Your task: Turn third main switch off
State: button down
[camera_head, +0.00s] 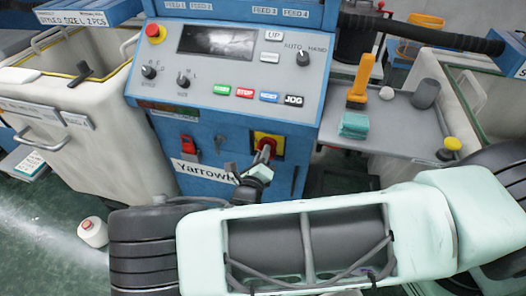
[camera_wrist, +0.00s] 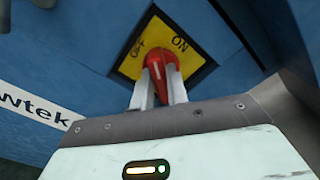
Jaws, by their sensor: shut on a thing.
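The main switch is a red rotary handle (camera_wrist: 160,70) on a yellow plate (camera_wrist: 148,32) set in a black frame, on the blue machine front. In the head view the switch plate (camera_head: 268,140) sits low on the blue cabinet, right of a red switch. My gripper (camera_wrist: 160,88) is shut on the red handle, one finger on each side. In the head view my gripper (camera_head: 257,168) and wrist hide part of the handle.
The control panel (camera_head: 232,70) with buttons and knobs is above the switch. A cream bin (camera_head: 95,140) stands at left. A grey side table (camera_head: 400,115) with a yellow-handled tool and a teal block is at right. A cone (camera_head: 92,231) lies on the floor.

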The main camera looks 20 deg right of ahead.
jog(key=shift+f+n+p, duration=0.15)
jog(key=shift+n+p, duration=0.05)
jog(key=shift+n, duration=1.65)
jog(key=shift+f+n+p, duration=0.1)
jog(key=shift+n+p, duration=0.1)
jog(key=shift+n, duration=1.65)
jog(key=c, duration=1.4)
grip_release()
jog(key=shift+a, duration=0.1)
jog(key=b+v, duration=0.2)
jog(key=v, duration=1.5)
jog(key=shift+s+a+b, duration=0.1)
jog(key=shift+b, duration=0.2)
